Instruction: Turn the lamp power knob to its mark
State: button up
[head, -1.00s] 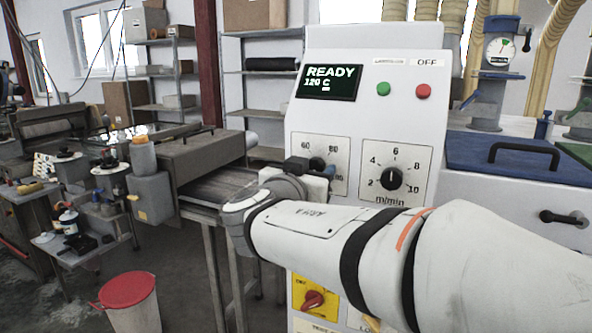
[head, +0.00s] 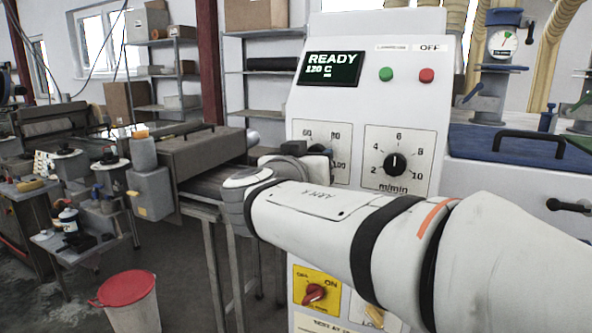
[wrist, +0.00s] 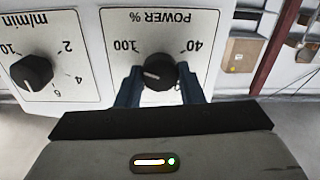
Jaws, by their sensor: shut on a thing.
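The lamp power panel (head: 344,150) is on the front of the white cabinet, with 60, 80 and 100 showing. Its knob is hidden there behind my gripper and arm. In the wrist view, seen upside down, the black power knob (wrist: 158,71) sits between the two blue fingers of my gripper (wrist: 160,84), which is shut on it. The knob's white pointer line points left in that view, to the 100 side of the scale. The labels 100 and 40 show above it. The lower scale and any target mark are hidden by the gripper.
A m/min speed knob (head: 396,164) sits to the right on the same cabinet. A green button (head: 386,74) and a red button (head: 426,75) are above it. A red-and-yellow switch (head: 314,293) is below my arm. The display (head: 332,69) reads READY 120 C.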

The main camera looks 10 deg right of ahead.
jog(key=shift+a+f+n+g+h+p, duration=0.1)
jog(key=shift+n+g+h+p, duration=0.1)
jog(key=shift+n, duration=7.1)
jog(key=shift+n+g+h+p, duration=0.2)
jog(key=shift+n, duration=7.1)
jog(key=shift+f, duration=0.1)
jog(key=o, duration=1)
